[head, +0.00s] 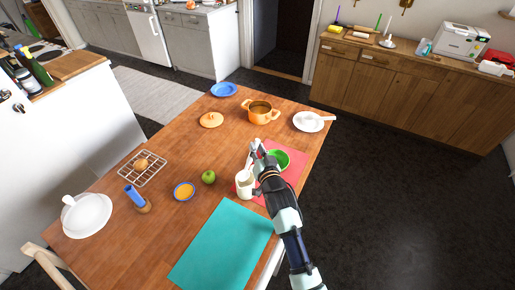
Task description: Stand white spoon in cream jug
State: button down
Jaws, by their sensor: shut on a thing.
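The cream jug (243,187) stands upright near the right side of the wooden table, by the edge of a red mat. My gripper (257,152) is above and slightly right of the jug, shut on the white spoon (250,163). The spoon is tilted steeply, and its lower end reaches the jug's mouth. I cannot tell whether that end is inside the jug or just above or behind it. My arm hides part of the red mat and the jug's right side.
A green bowl (279,159) sits right of my gripper on the red mat (296,171). A green apple (208,177) and an orange-filled blue dish (184,191) lie left of the jug. An orange pot (260,112) stands behind. A teal mat (222,245) in front is bare.

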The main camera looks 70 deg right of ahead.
notch_tip(320, 180, down, 9)
jog(key=b, duration=0.7)
jog(key=c, duration=0.9)
grip_release()
jog(key=p+v, duration=0.2)
jog(key=v, duration=0.1)
jog(key=p+v, duration=0.1)
jog(key=v, duration=0.2)
jog(key=f+p+v, duration=0.1)
jog(key=p+v, duration=0.1)
jog(key=v, duration=0.2)
jog(key=shift+f+p, duration=0.2)
jog(key=shift+p, duration=0.15)
